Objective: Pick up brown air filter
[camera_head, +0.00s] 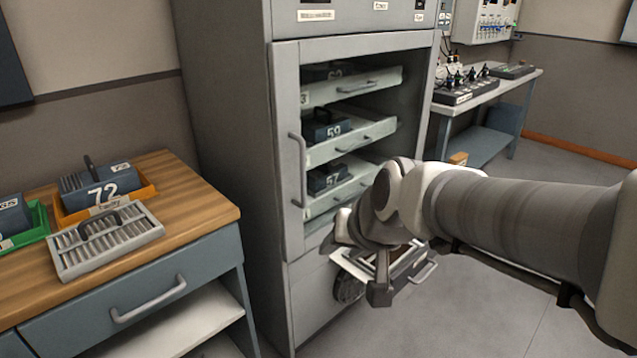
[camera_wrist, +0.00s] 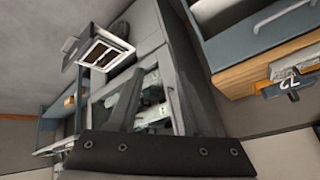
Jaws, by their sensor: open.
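The brown air filter (camera_wrist: 107,54) appears as a dark brown panel inside a white frame in the wrist view, at the upper left. The frame sits at a pulled-out drawer (camera_head: 424,272) low in the grey cabinet in the head view, where my arm and gripper hide much of it. My gripper (camera_head: 364,268) is open and empty in front of the cabinet, overlapping the drawer in the picture. The gap between gripper and filter cannot be judged exactly. In the wrist view my gripper (camera_wrist: 158,100) points at the cabinet, with the filter off to its left.
The cabinet (camera_head: 228,150) has an open-looking front with shelves holding numbered dark modules (camera_head: 325,127). A wooden-topped bench (camera_head: 195,205) at left carries a finned grey cartridge (camera_head: 105,243) and orange and green trays. A bench with devices (camera_head: 490,85) stands behind right. Floor at right is clear.

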